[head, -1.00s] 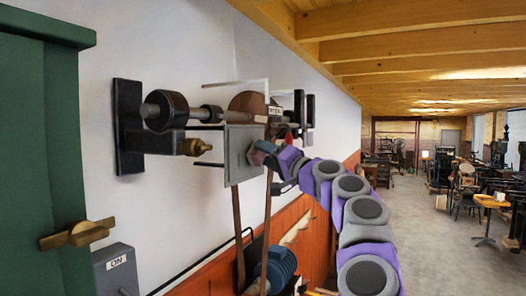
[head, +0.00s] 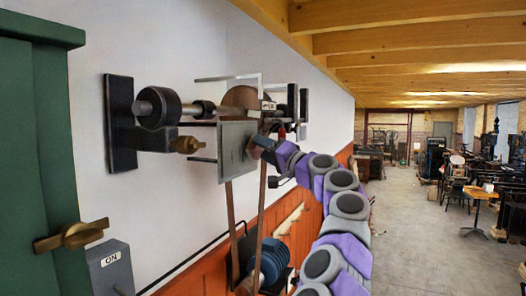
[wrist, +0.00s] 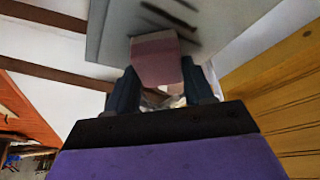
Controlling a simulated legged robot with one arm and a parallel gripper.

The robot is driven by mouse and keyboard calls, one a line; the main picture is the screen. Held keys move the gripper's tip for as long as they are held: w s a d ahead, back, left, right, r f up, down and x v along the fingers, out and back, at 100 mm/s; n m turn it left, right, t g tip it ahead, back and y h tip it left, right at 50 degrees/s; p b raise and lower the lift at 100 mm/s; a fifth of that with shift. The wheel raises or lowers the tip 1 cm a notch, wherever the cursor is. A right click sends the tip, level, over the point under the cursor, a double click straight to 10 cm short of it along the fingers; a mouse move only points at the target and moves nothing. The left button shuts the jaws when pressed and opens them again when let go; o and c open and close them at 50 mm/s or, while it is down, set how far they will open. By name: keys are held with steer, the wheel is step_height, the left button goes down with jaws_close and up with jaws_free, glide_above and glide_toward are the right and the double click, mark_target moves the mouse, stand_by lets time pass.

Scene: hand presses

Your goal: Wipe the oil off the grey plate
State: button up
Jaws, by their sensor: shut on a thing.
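The grey plate (head: 232,165) hangs upright beside the wall-mounted machine in the head view. In the wrist view the grey plate (wrist: 105,38) fills the top, with several dark oil streaks (wrist: 172,14) on its face. My gripper (wrist: 158,84) is shut on a pink block (wrist: 156,58), held between its two dark fingers. The block's far end is at the plate's face, just below the streaks; I cannot tell whether it touches. In the head view my gripper (head: 262,146) is at the plate's right side, and the block is hard to make out there.
A dark shaft and pulley assembly (head: 160,108) juts from the white wall left of the plate. A green cabinet (head: 35,150) and a grey ON box (head: 110,267) stand at the left. A blue motor (head: 270,258) sits below. Open floor (head: 425,230) lies right.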

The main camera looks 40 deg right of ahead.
steer(key=shift+w+d, duration=0.35)
steer(key=shift+d, duration=0.35)
steer(key=shift+w+d, duration=0.3)
steer(key=shift+d, duration=0.35)
steer(key=shift+f, duration=0.1)
steer(key=a+b, duration=0.1)
steer(key=s+a+b, duration=0.1)
steer(key=a+b, duration=0.1)
steer(key=shift+b, duration=0.3)
steer(key=shift+s+a, duration=0.1)
steer(key=shift+a, duration=0.2)
steer(key=shift+a+b, duration=0.1)
steer(key=shift+b, duration=0.3)
